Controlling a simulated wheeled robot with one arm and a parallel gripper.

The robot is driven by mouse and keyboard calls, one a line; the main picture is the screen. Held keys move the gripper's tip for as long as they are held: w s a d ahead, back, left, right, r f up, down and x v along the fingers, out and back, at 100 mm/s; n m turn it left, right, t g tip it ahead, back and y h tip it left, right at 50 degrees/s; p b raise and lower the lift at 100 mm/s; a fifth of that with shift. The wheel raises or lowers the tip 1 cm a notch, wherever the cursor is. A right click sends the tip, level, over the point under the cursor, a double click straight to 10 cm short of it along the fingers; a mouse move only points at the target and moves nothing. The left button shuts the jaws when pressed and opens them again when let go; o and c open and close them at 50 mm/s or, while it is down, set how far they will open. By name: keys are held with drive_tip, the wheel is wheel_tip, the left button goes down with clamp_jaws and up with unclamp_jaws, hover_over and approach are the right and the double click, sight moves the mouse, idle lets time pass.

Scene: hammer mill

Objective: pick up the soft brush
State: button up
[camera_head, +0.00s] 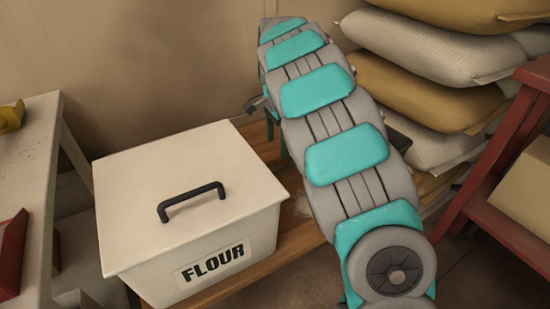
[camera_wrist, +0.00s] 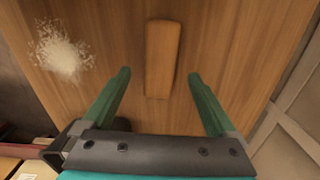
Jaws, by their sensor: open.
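In the wrist view a long brown wooden block with rounded ends (camera_wrist: 162,58), probably the soft brush, lies on a wooden surface (camera_wrist: 230,45). No bristles show on it. My gripper (camera_wrist: 158,75) is open, with its two green fingers apart on either side of the block's lower end. The fingers do not visibly touch it, and I cannot tell the height between them.
A pale heap of flour (camera_wrist: 62,52) lies left of the block. A white flour bin (camera_head: 190,210) with a black handle stands left of my arm. Stacked sacks (camera_head: 420,95) and a red rack (camera_head: 500,150) are on the right. A pale table (camera_head: 38,150) is at far left.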

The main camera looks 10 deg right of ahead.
sight(276, 154)
drive_tip(key=shift+a+f, duration=0.15)
drive_tip(key=shift+f, duration=2.5)
clamp_jaws()
